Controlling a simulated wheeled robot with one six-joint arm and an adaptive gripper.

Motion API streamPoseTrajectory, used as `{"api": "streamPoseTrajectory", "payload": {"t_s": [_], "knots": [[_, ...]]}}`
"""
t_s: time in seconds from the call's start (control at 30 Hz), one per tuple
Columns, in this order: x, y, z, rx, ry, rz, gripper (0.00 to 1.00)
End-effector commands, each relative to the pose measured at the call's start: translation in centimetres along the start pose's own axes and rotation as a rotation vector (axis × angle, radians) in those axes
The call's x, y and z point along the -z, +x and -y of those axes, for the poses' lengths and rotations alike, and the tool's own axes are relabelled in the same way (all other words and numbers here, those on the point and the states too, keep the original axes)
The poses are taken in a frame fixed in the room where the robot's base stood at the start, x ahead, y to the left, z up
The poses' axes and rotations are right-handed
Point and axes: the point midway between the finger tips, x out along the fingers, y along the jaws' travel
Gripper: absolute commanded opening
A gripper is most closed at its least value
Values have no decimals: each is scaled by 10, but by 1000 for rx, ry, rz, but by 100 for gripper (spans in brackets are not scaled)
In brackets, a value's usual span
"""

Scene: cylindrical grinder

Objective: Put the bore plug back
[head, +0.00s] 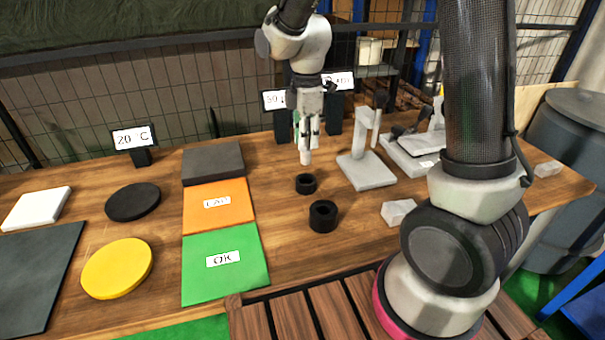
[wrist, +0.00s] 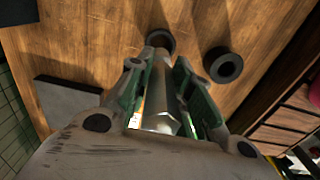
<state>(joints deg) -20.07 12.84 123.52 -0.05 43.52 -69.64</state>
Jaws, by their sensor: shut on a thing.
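My gripper (head: 307,132) is shut on the bore plug (head: 305,156), a pale metallic cylinder pointing down, roughly upright. In the wrist view the plug (wrist: 158,105) runs between the green-padded fingers (wrist: 162,72). A small black ring (head: 306,183) stands on the table just below the plug's lower end in the head view; it also shows beyond the plug in the wrist view (wrist: 161,40), partly hidden by it. The plug appears to be above this ring and apart from it. A larger black ring (head: 323,216) stands nearer the table's front edge.
A grey stand (head: 366,172) and a clear block (head: 397,211) are to the right. A dark grey block (head: 213,162), orange mat (head: 218,216) and green OK mat (head: 225,283) lie left. Dark posts with signs (head: 334,115) stand behind the gripper.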

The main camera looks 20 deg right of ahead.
Motion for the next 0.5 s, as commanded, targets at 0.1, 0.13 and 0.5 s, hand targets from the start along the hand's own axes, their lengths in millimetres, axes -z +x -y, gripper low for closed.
{"api": "streamPoseTrajectory", "payload": {"t_s": [0.1, 0.13, 0.5], "knots": [[0, 25, 1, 5, -5, 2, 0], [0, 30, 1, 5, -5, 2, 0], [0, 73, 1, 5, -5, 2, 0]]}}
